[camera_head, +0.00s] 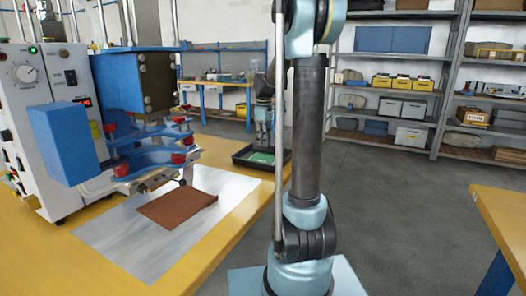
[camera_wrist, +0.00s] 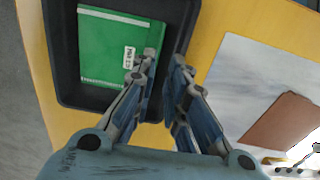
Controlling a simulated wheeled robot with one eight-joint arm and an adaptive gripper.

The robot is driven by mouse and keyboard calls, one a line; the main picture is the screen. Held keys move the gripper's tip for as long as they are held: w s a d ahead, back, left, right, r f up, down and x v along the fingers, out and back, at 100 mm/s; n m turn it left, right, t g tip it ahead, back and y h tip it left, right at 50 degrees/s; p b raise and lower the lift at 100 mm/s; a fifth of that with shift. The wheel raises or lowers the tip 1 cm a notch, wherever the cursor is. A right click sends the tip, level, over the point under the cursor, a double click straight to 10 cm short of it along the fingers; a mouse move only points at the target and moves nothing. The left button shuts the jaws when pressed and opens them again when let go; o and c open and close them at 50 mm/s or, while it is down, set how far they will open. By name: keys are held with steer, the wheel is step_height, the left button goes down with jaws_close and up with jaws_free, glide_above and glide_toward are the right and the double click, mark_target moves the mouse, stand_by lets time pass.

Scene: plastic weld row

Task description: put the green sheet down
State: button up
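The green sheet (camera_wrist: 108,50) with a small white label lies in a black tray (camera_wrist: 68,92). In the head view, the green sheet (camera_head: 262,158) shows as a small patch inside the tray (camera_head: 284,158) at the yellow table's far end. My gripper (camera_wrist: 166,62) points down over the tray. Its fingertips are a short gap apart, with nothing visible between them. The left finger covers part of the sheet's right edge, and the right finger is over the tray's side. In the head view, my gripper (camera_head: 263,143) is just above the sheet; contact cannot be told.
A brown sheet (camera_head: 178,208) lies on a pale metal plate (camera_head: 120,238) on the yellow table (camera_head: 215,252). A welding machine (camera_head: 40,115) with blue clamps (camera_head: 150,155) stands to the left. Shelves (camera_head: 400,55) are at the back.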

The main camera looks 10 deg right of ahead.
steer(key=s+r+m, duration=0.2)
steer(key=s+m, duration=0.1)
steer(key=s, duration=0.8)
steer(key=s+f+m+t, duration=0.1)
steer(key=s+f+m, duration=0.2)
steer(key=s+f, duration=0.4)
steer(key=s+d+f+m+t, duration=0.1)
steer(key=s+f+m, duration=0.3)
steer(key=s, duration=1.4)
step_height(320, 180, down, 3)
steer(key=shift+m, duration=0.3)
steer(key=shift+s, duration=0.1)
